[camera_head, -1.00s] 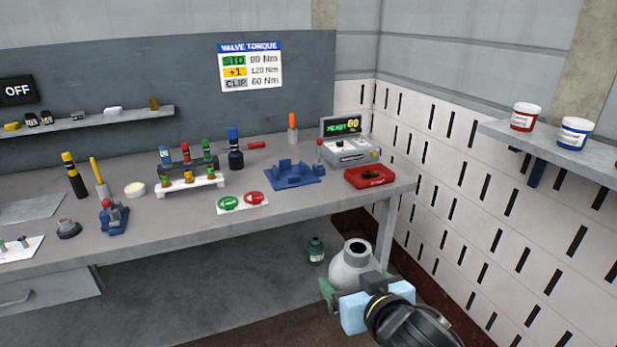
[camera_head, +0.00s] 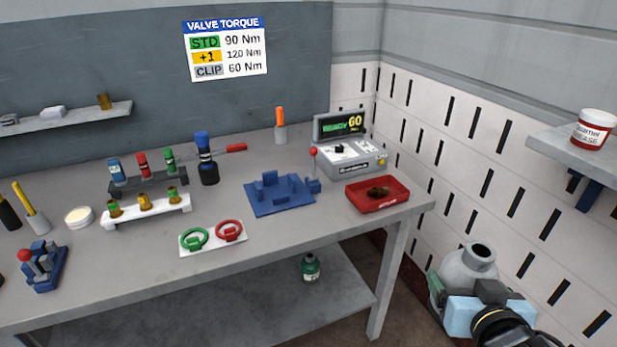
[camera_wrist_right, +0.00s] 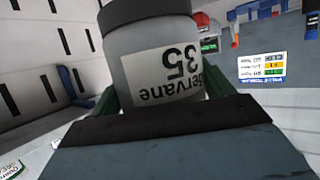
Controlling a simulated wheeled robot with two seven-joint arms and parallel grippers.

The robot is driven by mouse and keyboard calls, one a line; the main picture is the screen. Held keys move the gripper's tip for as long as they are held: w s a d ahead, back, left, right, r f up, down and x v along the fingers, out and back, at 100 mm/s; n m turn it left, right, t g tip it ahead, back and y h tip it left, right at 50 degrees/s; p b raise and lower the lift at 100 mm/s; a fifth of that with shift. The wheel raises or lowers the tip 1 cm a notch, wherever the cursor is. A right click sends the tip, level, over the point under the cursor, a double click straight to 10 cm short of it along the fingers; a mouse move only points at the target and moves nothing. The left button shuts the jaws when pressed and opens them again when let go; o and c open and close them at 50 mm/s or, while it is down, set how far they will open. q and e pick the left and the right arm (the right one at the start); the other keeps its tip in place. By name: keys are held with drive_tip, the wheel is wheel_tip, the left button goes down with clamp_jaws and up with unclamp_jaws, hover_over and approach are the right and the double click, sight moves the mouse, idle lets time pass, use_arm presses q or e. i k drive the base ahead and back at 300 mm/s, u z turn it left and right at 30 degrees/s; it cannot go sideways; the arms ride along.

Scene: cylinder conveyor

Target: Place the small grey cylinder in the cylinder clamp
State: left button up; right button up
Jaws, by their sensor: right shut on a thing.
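The small grey cylinder (camera_head: 463,270) is a squat grey bottle with a narrow neck and dark open mouth, at the lower right of the head view. My right gripper (camera_head: 470,288) is shut around its body, off the bench's right end. In the right wrist view the cylinder (camera_wrist_right: 155,62) has a white label reading "35" and sits between the green fingers. A blue fixture (camera_head: 280,195) with upright blocks and a side handle, which looks like the cylinder clamp, stands on the bench, empty. The held cylinder is right of it and apart from it. My left gripper is out of view.
Right of the blue fixture are a red tray (camera_head: 378,207) and a grey tester (camera_head: 350,158). Left are a ring card (camera_head: 212,237), a valve rack (camera_head: 147,210) and a red-knobbed blue device (camera_head: 42,268). A wall shelf (camera_head: 575,152) juts out above the gripper's side.

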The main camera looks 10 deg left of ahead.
sight(276, 193)
drive_tip(key=u, duration=0.6)
drive_tip(key=i, duration=0.95)
drive_tip(key=u, duration=0.85)
